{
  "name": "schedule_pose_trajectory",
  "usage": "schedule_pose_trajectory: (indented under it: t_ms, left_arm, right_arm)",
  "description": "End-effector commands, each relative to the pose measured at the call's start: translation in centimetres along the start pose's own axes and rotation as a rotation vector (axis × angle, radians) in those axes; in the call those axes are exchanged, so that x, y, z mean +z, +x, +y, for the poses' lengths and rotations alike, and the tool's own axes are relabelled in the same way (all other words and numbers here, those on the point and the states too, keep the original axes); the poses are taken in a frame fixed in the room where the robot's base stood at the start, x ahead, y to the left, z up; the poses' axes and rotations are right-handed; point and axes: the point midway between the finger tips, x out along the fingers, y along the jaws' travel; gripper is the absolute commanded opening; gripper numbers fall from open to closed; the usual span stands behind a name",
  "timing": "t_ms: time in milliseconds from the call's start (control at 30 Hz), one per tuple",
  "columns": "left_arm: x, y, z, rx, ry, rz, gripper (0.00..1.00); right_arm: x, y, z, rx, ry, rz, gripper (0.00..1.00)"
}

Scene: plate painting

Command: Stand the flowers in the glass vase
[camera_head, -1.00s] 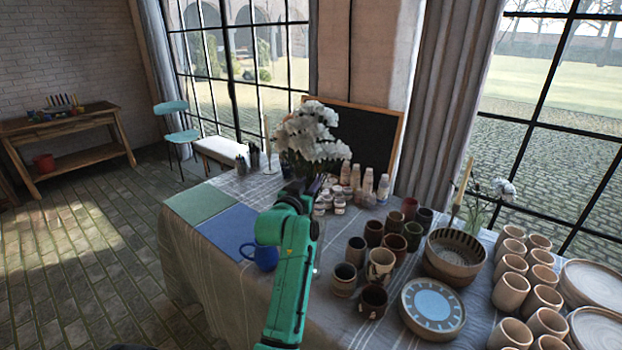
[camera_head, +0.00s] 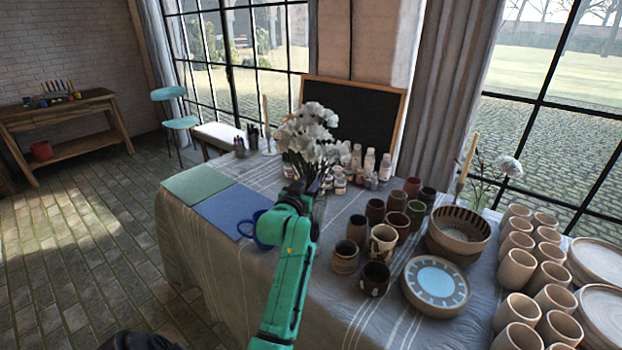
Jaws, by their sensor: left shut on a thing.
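My left gripper (camera_head: 308,190), on the green arm, is shut on the white flowers (camera_head: 305,130) over the table; its jaws are mostly hidden by the wrist. The white heads stand upright above it, with the lower stems out of sight. I cannot make out a glass vase near the bouquet; the wrist and arm cover that part of the table. Another white flower (camera_head: 509,166) rises from the right side of the table, near a candle; its base is unclear. My right gripper is not in view.
Paint bottles (camera_head: 369,160) stand behind. Cups, a striped bowl (camera_head: 459,233) and a blue-centred plate (camera_head: 436,283) crowd the right.

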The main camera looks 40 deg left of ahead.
Motion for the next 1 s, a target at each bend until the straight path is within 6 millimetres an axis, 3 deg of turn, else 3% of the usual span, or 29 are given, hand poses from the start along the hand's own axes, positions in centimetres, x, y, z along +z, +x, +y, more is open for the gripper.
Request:
schedule_pose_trajectory:
  t_ms: [200,233,300,700,867,1000]
  left_arm:
    - [-0.1,0.0,0.0,0.0,0.001,0.002,0.0]
    - [-0.1,0.0,0.0,0.0,0.001,0.002,0.44]
    - [-0.1,0.0,0.0,0.0,0.001,0.002,0.68]
    - [0.1,-0.5,0.0,0.0,0.001,0.0,0.68]
    - [0.2,-2.9,0.0,0.0,0.002,-0.001,0.68]
    - [0.3,-6.1,0.0,0.0,0.002,0.0,0.68]
  right_arm:
    - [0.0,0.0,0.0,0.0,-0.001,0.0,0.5]
    - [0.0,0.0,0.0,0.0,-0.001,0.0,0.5]
    - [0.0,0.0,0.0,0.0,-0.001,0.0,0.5]
    - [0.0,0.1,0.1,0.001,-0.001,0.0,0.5]
    - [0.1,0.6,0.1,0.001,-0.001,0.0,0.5]
    - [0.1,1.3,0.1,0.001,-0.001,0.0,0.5]
